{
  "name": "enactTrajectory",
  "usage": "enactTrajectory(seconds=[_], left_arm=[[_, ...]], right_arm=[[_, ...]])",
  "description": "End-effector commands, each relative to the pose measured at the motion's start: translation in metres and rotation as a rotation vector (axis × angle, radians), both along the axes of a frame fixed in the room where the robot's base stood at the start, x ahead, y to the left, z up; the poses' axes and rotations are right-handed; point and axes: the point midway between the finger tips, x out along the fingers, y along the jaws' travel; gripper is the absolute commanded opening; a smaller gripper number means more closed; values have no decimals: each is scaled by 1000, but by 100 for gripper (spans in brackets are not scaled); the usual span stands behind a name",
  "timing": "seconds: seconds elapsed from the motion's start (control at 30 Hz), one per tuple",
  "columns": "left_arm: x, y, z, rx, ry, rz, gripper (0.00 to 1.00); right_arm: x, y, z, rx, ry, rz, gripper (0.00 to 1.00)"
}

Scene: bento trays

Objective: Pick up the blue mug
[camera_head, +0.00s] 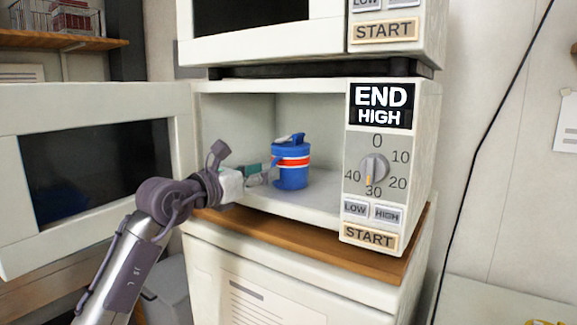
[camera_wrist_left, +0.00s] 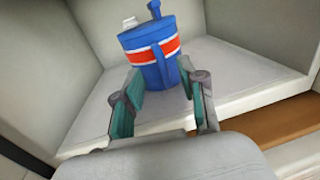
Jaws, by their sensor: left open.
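The blue mug (camera_head: 290,178) stands upright inside the open lower microwave (camera_head: 320,205). It has a blue lid and a red band edged in white. My left gripper (camera_head: 262,174) reaches in from the left, just beside the mug. In the left wrist view, the mug (camera_wrist_left: 152,52) stands ahead of the gripper (camera_wrist_left: 160,90), with its handle facing me. The fingers are open, one to each side of the handle's lower end. I cannot tell whether they touch the mug. My right gripper is in neither view.
The microwave door (camera_head: 95,175) stands open to the left, near my arm. The microwave's side walls and floor bound the space around the mug. A second microwave (camera_head: 270,35) sits above. A wooden board (camera_head: 300,242) lies beneath the lower one.

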Motion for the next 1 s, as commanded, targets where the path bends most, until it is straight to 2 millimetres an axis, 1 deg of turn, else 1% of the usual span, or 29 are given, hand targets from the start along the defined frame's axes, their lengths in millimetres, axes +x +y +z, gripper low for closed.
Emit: enactTrajectory(seconds=[0.03, 0.2, 0.47, 0.5, 0.73, 1.0], left_arm=[[5, -9, 6, -3, 3, -3, 41], [20, -23, 4, -3, 1, -2, 41], [23, -25, 2, -1, 0, -1, 41], [23, -25, 2, -1, 0, -1, 39], [22, -25, 2, -1, 0, -1, 1], [22, -25, 2, -1, 0, -1, 0]], right_arm=[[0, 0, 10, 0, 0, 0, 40], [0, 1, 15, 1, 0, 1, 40], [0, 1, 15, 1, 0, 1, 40], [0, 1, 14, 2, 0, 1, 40], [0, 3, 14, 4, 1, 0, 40], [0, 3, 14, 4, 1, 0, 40]])
